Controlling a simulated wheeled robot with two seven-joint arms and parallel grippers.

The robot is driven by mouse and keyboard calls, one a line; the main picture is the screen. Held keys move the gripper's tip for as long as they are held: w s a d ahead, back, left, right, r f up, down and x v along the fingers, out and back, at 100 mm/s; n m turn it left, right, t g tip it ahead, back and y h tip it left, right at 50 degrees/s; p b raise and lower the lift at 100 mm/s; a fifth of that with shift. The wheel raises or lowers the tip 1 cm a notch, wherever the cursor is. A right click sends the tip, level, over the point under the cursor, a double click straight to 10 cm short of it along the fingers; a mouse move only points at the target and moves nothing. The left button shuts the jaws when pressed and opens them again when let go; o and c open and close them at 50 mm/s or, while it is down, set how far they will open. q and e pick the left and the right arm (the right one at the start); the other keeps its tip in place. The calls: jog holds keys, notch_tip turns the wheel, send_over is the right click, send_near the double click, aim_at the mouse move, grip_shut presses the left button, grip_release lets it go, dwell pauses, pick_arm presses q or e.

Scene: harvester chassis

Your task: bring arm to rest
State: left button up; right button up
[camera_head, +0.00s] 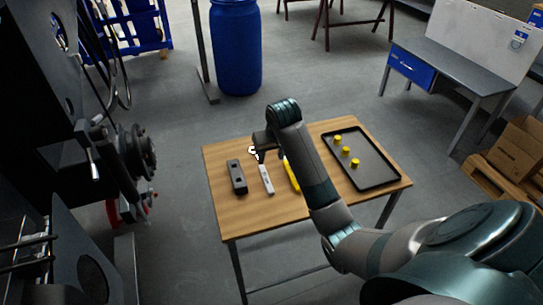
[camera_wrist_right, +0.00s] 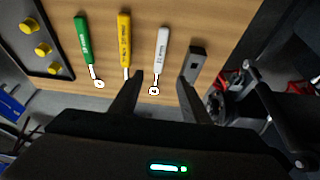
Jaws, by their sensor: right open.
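My right arm reaches over the wooden table (camera_head: 292,206) in the head view. A white-handled wrench (camera_wrist_right: 162,48) lies between the fingers as seen in the right wrist view. A yellow-handled wrench (camera_wrist_right: 125,42) and a green-handled wrench (camera_wrist_right: 83,42) lie beside it. The green one is hidden behind my arm in the head view. My left gripper is not in view.
A dark grey block (camera_head: 237,176) lies left of the wrenches. A black tray (camera_head: 375,180) with three yellow caps (camera_head: 346,150) is on the table's right side. The dark harvester chassis (camera_head: 60,200) stands at the left. A blue barrel (camera_head: 236,50) stands beyond the table.

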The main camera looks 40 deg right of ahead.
dwell(0.7)
jog(key=s+a+f+n, duration=0.2)
jog(key=s+a+f, duration=0.35)
jog(key=s, duration=0.35)
jog(key=s+a+f+n, duration=0.1)
jog(key=s+a+f, duration=0.3)
jog(key=s+f, duration=0.35)
jog(key=s+a+n+y, duration=0.1)
jog(key=s+a, duration=0.3)
jog(key=s, duration=0.6)
jog(key=s+a+n, duration=0.1)
jog(key=s+a, duration=0.3)
jog(key=s, duration=0.6)
notch_tip(320, 180, down, 33)
jog(key=s+g+b, duration=0.2)
jog(key=b, duration=0.2)
jog(key=s+d+f+b, duration=0.1)
jog(key=s+f+b, duration=0.1)
jog(key=s+f, duration=0.6)
jog(key=s+d+f+g+b, duration=0.1)
jog(key=s+f+b, duration=0.1)
jog(key=s+f, duration=0.7)
notch_tip(320, 180, down, 4)
jog(key=shift+s+d+n, duration=0.2)
jog(key=shift+d+n, duration=0.15)
jog(key=shift+n, duration=0.05)
